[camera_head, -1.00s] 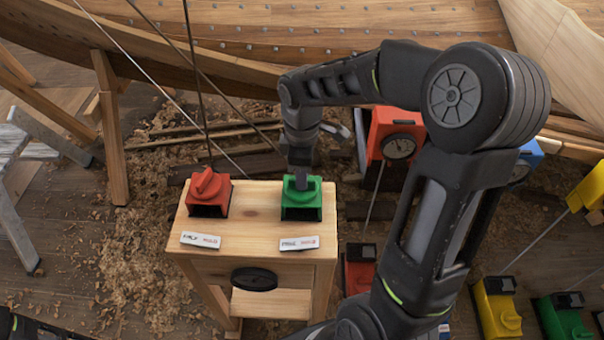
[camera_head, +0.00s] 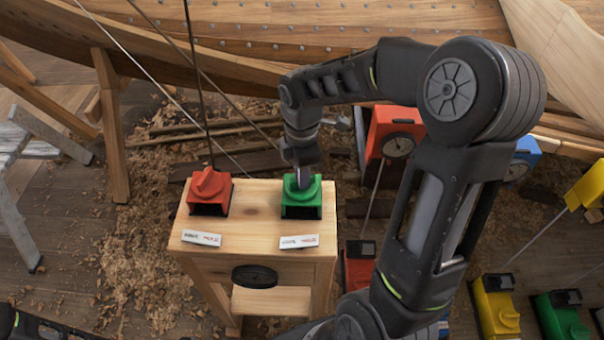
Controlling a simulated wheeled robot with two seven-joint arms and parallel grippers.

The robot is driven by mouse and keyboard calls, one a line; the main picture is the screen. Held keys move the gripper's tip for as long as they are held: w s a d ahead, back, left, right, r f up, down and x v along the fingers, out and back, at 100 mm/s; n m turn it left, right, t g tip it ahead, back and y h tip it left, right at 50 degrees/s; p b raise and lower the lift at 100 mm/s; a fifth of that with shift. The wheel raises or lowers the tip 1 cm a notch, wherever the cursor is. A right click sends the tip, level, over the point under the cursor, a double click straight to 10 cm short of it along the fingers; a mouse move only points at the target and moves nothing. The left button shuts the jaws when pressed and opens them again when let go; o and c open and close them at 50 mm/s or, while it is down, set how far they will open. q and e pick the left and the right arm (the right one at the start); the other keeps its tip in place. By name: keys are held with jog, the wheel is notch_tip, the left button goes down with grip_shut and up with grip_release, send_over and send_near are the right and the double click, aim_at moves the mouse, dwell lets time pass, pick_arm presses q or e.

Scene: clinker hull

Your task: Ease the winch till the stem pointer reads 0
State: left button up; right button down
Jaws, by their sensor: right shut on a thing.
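A wooden bench carries two winches. The red winch (camera_head: 209,191) stands on the left and the green winch (camera_head: 301,204) on the right, each with a knob on top and a white label in front. My right gripper (camera_head: 303,178) points down at the green winch and is shut on its knob, which it mostly hides. A round dial (camera_head: 397,146) sits on an orange-red box behind my right arm; its reading is too small to tell. I cannot tell which pointer is the stem pointer. My left gripper does not show; only a dark part of mine is at the bottom left.
The planked hull (camera_head: 300,40) spans the back, with thin lines running down towards the bench (camera_head: 250,238). A blue box (camera_head: 524,155) and yellow, green and red units stand at the right. Wood shavings cover the floor. A grey trestle (camera_head: 40,150) is at the left.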

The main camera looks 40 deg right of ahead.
jog(key=c, duration=1.5)
grip_release()
jog(key=shift+r, duration=0.1)
jog(key=shift+r, duration=3.85)
jog(key=shift+o, duration=0.5)
